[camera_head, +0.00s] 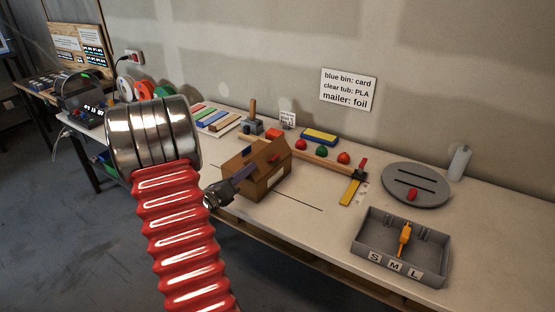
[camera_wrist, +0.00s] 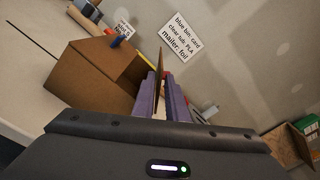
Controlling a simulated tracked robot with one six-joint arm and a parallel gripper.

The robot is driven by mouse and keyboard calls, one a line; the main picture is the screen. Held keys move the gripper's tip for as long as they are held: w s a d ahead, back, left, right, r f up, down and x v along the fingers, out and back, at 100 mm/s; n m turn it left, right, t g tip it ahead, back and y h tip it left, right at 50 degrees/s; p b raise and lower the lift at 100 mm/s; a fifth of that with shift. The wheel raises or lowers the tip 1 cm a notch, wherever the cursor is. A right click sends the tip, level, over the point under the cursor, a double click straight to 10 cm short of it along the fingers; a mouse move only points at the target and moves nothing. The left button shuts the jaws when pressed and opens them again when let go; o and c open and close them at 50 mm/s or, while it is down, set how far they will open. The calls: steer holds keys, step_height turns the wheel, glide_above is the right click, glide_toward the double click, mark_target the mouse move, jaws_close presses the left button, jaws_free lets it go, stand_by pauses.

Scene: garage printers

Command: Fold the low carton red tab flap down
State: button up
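The brown carton (camera_head: 262,187) stands on the workbench, with raised flaps on top. A small red tab (camera_head: 274,157) shows at its upper right and a blue tab (camera_head: 247,151) at its upper left. My gripper (camera_head: 245,172) is at the carton's left side in the head view. In the wrist view the carton (camera_wrist: 92,82) lies left of my purple fingers (camera_wrist: 161,92). A thin brown flap (camera_wrist: 161,62) stands edge-on between the fingers, with a gap showing, so the gripper looks open. Contact with the flap cannot be told.
A rail with coloured knobs (camera_head: 320,158) lies behind the carton. A yellow-and-black tool (camera_head: 352,188), a grey round plate (camera_head: 417,185) and a grey S-M-L tray (camera_head: 390,268) are to the right. Coloured strips (camera_head: 215,119) lie behind left.

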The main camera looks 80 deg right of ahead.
steer(key=shift+w+a, duration=0.1)
steer(key=shift+v, duration=1.85)
steer(key=shift+o, duration=0.2)
steer(key=o, duration=0.5)
steer(key=shift+o, duration=0.2)
steer(key=v, duration=1.3)
steer(key=shift+w+a, duration=0.25)
steer(key=shift+a, duration=0.1)
steer(key=shift+f+m, duration=0.1)
steer(key=shift+m, duration=0.2)
